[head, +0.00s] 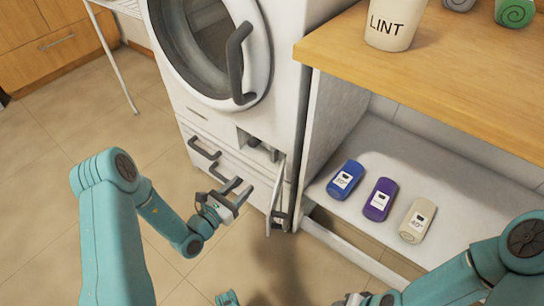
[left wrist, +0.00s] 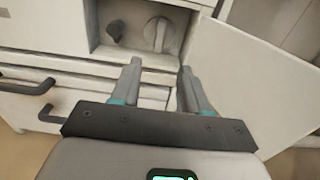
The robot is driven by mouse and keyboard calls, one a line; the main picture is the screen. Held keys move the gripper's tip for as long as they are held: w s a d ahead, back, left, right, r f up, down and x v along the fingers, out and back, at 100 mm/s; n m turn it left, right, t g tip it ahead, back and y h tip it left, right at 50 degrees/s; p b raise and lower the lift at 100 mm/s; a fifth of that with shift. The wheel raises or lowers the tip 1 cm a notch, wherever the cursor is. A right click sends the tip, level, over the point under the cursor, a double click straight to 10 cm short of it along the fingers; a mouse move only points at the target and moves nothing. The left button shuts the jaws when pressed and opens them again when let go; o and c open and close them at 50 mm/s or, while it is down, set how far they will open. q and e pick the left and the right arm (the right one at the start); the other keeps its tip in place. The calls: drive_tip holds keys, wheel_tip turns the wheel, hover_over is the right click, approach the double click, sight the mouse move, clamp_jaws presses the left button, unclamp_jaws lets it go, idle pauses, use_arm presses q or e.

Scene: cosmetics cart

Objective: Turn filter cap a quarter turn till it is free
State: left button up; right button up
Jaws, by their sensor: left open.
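The filter cap (left wrist: 157,34) is a pale round knob with a raised grip bar, inside a square recess low on the washing machine's front. In the head view the recess (head: 262,148) is small and shaded, and the cap is hard to make out. My left gripper (head: 236,190) is open and empty in front of the recess. In the left wrist view its two fingers (left wrist: 160,68) point at the recess, just below the cap and apart from it. My right arm shows at the lower right; its gripper is only partly seen at the bottom edge.
The recess's flap door (left wrist: 255,65) stands open on the right. A small dark knob (left wrist: 115,32) sits left of the cap. Drawer handles (head: 205,150) jut out near my left gripper. A shelf with blue, purple and cream bottles (head: 345,178) and a wooden counter (head: 450,60) are right.

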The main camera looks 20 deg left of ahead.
sight(272, 156)
use_arm(q)
drive_tip(key=b+x, duration=0.4)
drive_tip(key=x, duration=0.9)
drive_tip(key=shift+w+d+f, duration=0.1)
drive_tip(key=shift+w, duration=0.1)
drive_tip(key=shift+w+d, duration=0.15)
drive_tip(key=shift+w, duration=0.3)
clamp_jaws()
